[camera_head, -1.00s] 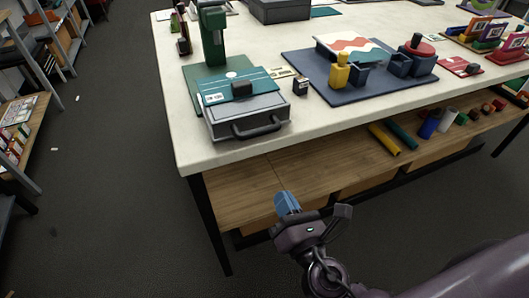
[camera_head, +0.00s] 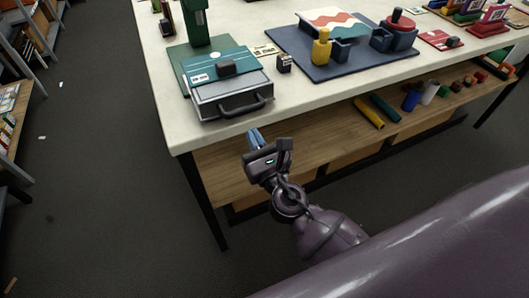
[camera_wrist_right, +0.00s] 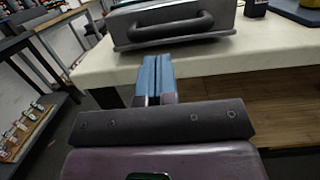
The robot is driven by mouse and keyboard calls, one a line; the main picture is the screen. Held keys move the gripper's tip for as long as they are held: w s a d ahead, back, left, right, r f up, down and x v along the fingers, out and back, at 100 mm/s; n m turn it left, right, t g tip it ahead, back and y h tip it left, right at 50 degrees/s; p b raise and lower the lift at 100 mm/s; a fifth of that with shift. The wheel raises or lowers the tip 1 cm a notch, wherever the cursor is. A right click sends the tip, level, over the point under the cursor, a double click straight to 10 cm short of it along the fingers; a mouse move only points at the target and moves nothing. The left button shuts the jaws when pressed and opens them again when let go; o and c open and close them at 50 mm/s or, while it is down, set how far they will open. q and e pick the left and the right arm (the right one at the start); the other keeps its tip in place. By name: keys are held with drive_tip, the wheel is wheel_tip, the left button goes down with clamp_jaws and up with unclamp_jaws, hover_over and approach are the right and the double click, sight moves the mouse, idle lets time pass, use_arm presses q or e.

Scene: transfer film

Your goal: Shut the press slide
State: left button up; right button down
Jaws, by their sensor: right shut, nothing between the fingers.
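The green press (camera_head: 195,27) stands at the left end of the white table. Its grey slide (camera_head: 232,97) with a dark bar handle sticks out toward the table's front edge, with a teal plate and dark knob on top. In the right wrist view the slide's dark handle (camera_wrist_right: 170,27) is just beyond my fingertips. My right gripper (camera_head: 255,136) is shut and empty, with its blue fingers in front of the table edge, a little short of the handle. The fingers also show side by side in the wrist view (camera_wrist_right: 156,76). My left gripper is not in view.
A small dark block (camera_head: 284,63) stands beside the slide. A wooden shelf (camera_head: 300,146) with rolls runs below the white tabletop (camera_head: 170,120).

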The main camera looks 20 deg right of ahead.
approach(235, 102)
drive_tip(key=w+r, duration=0.2)
drive_tip(key=shift+w+a+f+p, duration=0.2)
drive_tip(key=shift+f+p, duration=0.05)
drive_tip(key=shift+p, duration=0.05)
drive_tip(key=shift+w, duration=0.35)
drive_tip(key=w, duration=0.4)
drive_tip(key=shift+w, duration=0.15)
drive_tip(key=shift+f, duration=0.1)
